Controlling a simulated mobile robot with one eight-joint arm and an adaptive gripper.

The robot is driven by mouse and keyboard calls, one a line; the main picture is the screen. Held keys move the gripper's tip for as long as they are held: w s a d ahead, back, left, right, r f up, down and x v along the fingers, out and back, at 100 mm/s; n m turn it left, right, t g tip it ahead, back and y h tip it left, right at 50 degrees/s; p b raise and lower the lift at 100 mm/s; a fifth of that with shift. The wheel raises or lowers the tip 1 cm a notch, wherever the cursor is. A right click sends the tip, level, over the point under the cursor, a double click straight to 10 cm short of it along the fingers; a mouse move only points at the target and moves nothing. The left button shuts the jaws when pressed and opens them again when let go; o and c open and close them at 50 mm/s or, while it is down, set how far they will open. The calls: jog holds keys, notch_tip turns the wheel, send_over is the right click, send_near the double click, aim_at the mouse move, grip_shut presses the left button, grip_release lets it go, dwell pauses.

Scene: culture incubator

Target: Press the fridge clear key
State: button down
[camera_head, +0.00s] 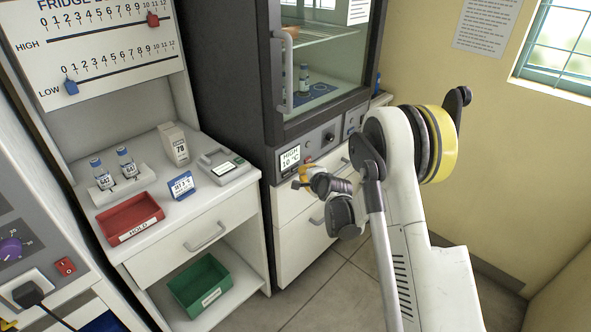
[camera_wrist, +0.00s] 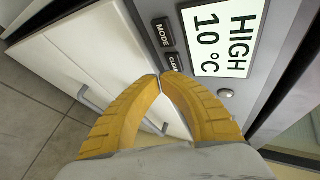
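The fridge (camera_head: 273,90) is a dark cabinet with a glass door. Its front panel has a lit display (camera_wrist: 222,38) reading HIGH 10 °C, which also shows in the head view (camera_head: 290,157). In the wrist view the dark clear key (camera_wrist: 174,62) lies beside the display, next to the mode key (camera_wrist: 163,32). My gripper (camera_wrist: 161,75) has its yellow fingers shut with tips together and nothing between them. The tips appear just beside the clear key and partly cover its edge; I cannot tell whether they touch it. In the head view my gripper (camera_head: 302,177) is just below the display.
A round button (camera_wrist: 225,93) is near the display's lower edge. White drawers (camera_head: 305,205) are below the panel. A side bench at left holds a red HOLD tray (camera_head: 130,217), vials (camera_head: 126,162) and a small device (camera_head: 226,167). The floor (camera_head: 335,295) in front is clear.

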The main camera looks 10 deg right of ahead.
jog(key=shift+a, duration=0.1)
jog(key=shift+w+a, duration=0.15)
jog(key=shift+w, duration=0.15)
jog(key=shift+w+a, duration=0.25)
jog(key=shift+w, duration=0.05)
dwell(0.5)
jog(key=shift+s+d, duration=0.1)
dwell(0.4)
jog(key=shift+s+d, duration=0.35)
jog(key=shift+s, duration=0.2)
jog(key=s+d, duration=0.1)
jog(key=s, duration=0.1)
jog(key=s+d, duration=0.2)
dwell(0.3)
jog(key=shift+r, duration=0.1)
dwell(0.4)
